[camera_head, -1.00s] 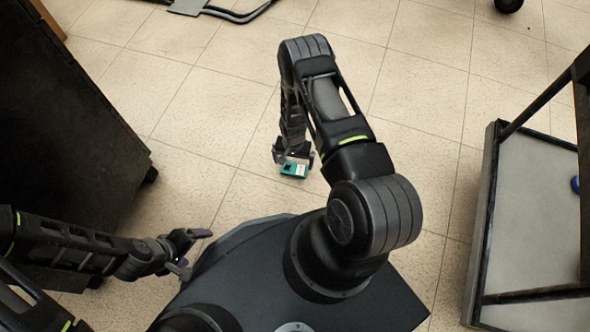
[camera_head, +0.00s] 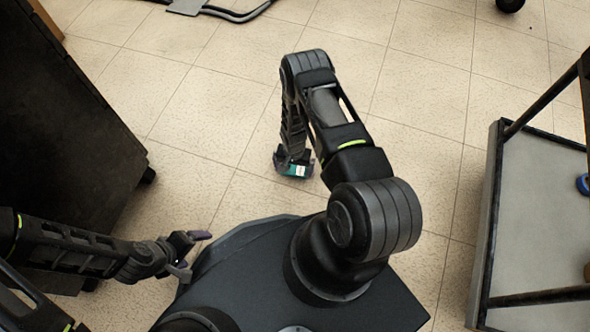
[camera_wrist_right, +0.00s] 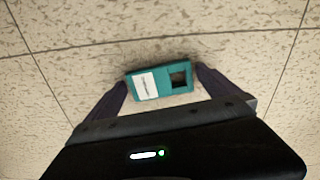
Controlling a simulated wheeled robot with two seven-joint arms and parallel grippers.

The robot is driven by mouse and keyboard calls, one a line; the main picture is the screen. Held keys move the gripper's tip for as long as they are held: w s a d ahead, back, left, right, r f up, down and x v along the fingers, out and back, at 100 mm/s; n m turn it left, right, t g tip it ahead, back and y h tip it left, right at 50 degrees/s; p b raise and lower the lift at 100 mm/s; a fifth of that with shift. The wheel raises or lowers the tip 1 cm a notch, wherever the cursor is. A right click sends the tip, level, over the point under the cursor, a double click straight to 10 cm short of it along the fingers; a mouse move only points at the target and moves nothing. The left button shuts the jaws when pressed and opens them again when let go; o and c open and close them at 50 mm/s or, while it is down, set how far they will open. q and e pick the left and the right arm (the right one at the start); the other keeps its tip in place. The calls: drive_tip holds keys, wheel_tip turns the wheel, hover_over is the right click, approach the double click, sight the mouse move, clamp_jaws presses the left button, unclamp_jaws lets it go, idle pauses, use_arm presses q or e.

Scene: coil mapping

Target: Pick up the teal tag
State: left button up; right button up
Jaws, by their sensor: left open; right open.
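The teal tag (camera_head: 296,171) lies on the tiled floor below my right gripper in the head view. In the right wrist view the teal tag (camera_wrist_right: 161,83) shows a white label at its left and a dark square at its right. My right gripper (camera_head: 295,169) points down at it and is open. In the right wrist view the fingers of the right gripper (camera_wrist_right: 163,88) stand at the tag's left and right ends, close to it; whether they touch it I cannot tell. My left gripper (camera_head: 192,252) is open and empty at the lower left, away from the tag.
A dark cabinet (camera_head: 70,110) on a caster stands at the left. A cart with a grey shelf (camera_head: 535,210) stands at the right, with a blue item (camera_head: 583,184) on it. A dark metal frame (camera_head: 225,10) lies at the top. The floor around the tag is clear.

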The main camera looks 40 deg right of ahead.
sight(294, 170)
drive_tip(key=c, duration=1.1)
drive_tip(key=shift+r, duration=0.15)
drive_tip(key=shift+c, duration=0.2)
wheel_tip(294, 170, up, 10)
drive_tip(key=p, duration=0.4)
